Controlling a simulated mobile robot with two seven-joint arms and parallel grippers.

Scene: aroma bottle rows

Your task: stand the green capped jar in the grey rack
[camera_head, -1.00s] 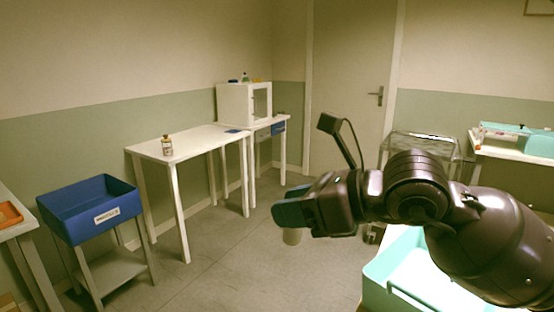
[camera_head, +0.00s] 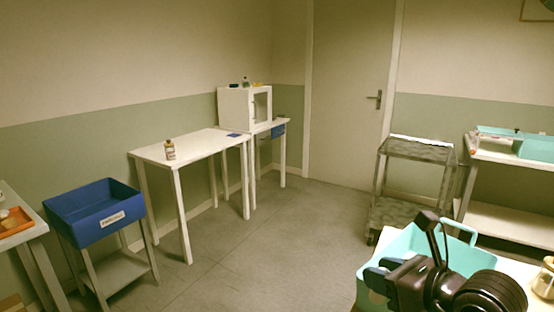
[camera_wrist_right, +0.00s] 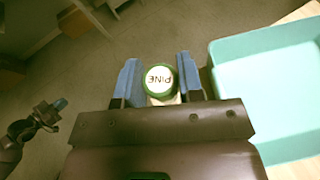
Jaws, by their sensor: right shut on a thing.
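The jar (camera_wrist_right: 161,80) shows in the right wrist view with a green-rimmed white cap lettered PINE. My right gripper (camera_wrist_right: 160,78) is shut on it, with a blue finger on each side. In the head view my right gripper (camera_head: 374,280) is low at the right, in front of the teal bin; I cannot make out the jar there. A dark gripper with a blue tip, which looks like my left one (camera_wrist_right: 50,112), is at the left of the right wrist view; its opening is unclear. I cannot pick out the grey rack in either view.
A teal bin (camera_head: 401,243) stands close beside my right gripper; its wall shows in the wrist view (camera_wrist_right: 232,52). A gold-topped jar (camera_head: 545,284) is at the right edge. A white table (camera_head: 205,142) holds a small bottle (camera_head: 170,150). A blue bin (camera_head: 88,235) stands left. Middle floor is clear.

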